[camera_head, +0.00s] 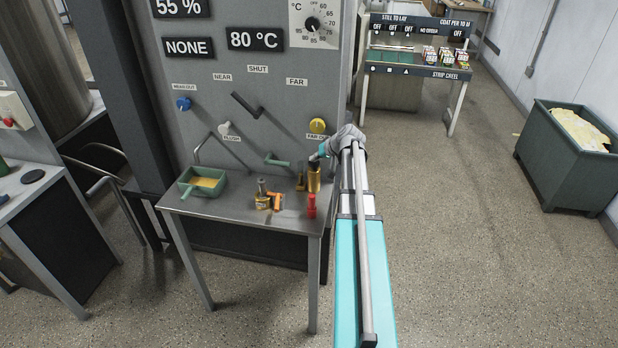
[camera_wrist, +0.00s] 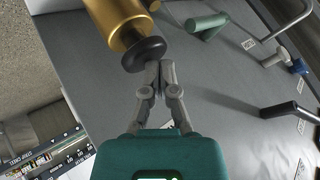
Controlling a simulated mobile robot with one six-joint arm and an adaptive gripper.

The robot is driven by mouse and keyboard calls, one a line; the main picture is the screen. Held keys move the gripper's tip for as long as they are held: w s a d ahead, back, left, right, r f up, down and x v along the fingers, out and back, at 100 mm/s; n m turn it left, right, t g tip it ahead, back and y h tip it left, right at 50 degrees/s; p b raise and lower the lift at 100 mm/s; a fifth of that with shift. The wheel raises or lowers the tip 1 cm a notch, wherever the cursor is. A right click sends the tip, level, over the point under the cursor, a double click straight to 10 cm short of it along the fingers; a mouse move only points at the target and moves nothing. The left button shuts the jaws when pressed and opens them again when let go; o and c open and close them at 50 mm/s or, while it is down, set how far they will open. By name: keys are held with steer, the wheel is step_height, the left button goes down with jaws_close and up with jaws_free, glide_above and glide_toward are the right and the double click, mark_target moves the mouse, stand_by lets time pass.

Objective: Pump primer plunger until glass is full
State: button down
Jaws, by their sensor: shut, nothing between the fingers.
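The primer plunger is a brass cylinder with a dark round knob (camera_wrist: 143,54), large at the top of the wrist view. In the head view a brass cylinder (camera_head: 314,182) stands at the right end of the steel table. My gripper (camera_wrist: 159,68) is shut and empty, its fingertips together right beside the knob's edge; I cannot tell if they touch it. In the head view my gripper (camera_head: 313,160) is at the top of the brass cylinder and partly hides it. I cannot make out a glass or its fill level for sure.
On the table (camera_head: 240,215) are a green tray (camera_head: 187,187) with yellow contents, a small brass-coloured item (camera_head: 262,198), an orange piece (camera_head: 275,200) and a red item (camera_head: 311,206). The grey panel behind carries levers and knobs. A green bin (camera_head: 562,165) stands right, with open floor between.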

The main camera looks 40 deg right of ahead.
mark_target(315, 163)
steer(key=shift+r, duration=0.15)
steer(key=shift+r+p, duration=1.55)
steer(key=shift+p, duration=0.1)
step_height(315, 163, up, 6)
steer(key=p, duration=0.6)
steer(key=shift+a, duration=0.1)
stand_by(0.5)
steer(key=a+f+n+g, duration=0.2)
steer(key=a+g, duration=0.1)
steer(key=a, duration=1.2)
steer(key=s+a+f+n+g+h, duration=0.1)
steer(key=s+a+g, duration=0.1)
steer(key=s+a, duration=0.3)
steer(key=s+a+f+n+g, duration=0.1)
steer(key=s+a, duration=0.5)
steer(key=a, duration=0.8)
steer(key=s+a+f+n+g+h, duration=0.1)
steer(key=s+a+g, duration=0.1)
steer(key=s+a, duration=0.3)
steer(key=a, duration=0.4)
steer(key=shift+s+a+f+n+g+h, duration=0.2)
steer(key=shift+a+f+n+g+h, duration=0.1)
steer(key=shift+f+n+g, duration=0.1)
